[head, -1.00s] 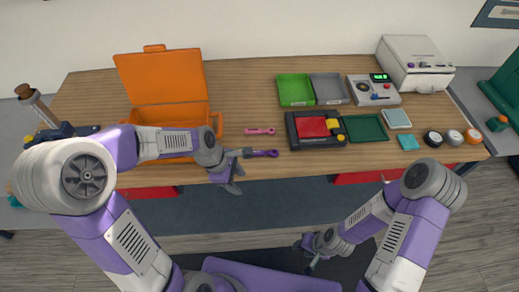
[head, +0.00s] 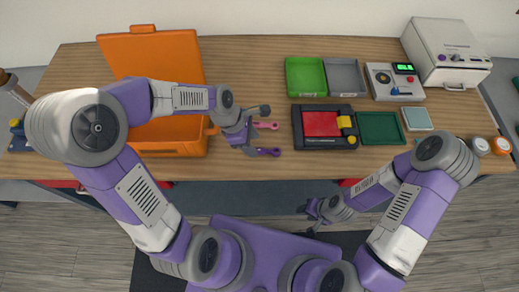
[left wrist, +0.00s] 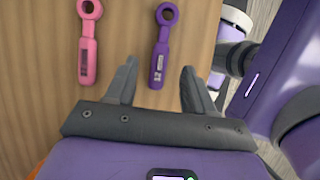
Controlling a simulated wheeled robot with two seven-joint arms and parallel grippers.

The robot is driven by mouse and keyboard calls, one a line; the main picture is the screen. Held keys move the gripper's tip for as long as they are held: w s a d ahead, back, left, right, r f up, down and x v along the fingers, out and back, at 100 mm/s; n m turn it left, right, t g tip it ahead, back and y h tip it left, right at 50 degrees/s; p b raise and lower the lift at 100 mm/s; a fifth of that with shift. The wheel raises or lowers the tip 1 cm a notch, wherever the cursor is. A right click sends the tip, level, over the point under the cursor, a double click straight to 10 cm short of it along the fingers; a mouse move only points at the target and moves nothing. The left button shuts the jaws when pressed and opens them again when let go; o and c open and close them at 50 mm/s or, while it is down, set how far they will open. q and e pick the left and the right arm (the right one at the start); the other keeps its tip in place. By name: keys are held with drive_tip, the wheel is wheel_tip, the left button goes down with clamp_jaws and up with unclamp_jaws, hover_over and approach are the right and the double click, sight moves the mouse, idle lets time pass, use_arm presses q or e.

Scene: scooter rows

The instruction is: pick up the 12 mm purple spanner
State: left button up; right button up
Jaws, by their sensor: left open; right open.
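The purple spanner (head: 267,152) lies flat on the wooden table near its front edge. In the left wrist view the purple spanner (left wrist: 161,46) has its ring end away from me, and its handle end, with a small "12" marking, lies just ahead of the gap between my fingers. My left gripper (head: 262,131) is open and empty; its fingertips also show in the left wrist view (left wrist: 158,75). A pink spanner (left wrist: 89,42) lies to the left, parallel to the purple one, and partly shows in the head view (head: 266,126). My right gripper (head: 309,213) is open, low in front of the table.
An open orange toolbox (head: 165,140) stands left of the spanners. A black case with a red panel (head: 321,124) lies to their right. Green (head: 305,76) and grey (head: 345,76) trays stand behind it. The table's front edge is close to the purple spanner.

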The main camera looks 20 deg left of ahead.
sight(259, 149)
use_arm(q)
drive_tip(key=shift+b+x, duration=0.4)
drive_tip(key=shift+x, duration=1.35)
drive_tip(key=shift+d, duration=0.15)
clamp_jaws()
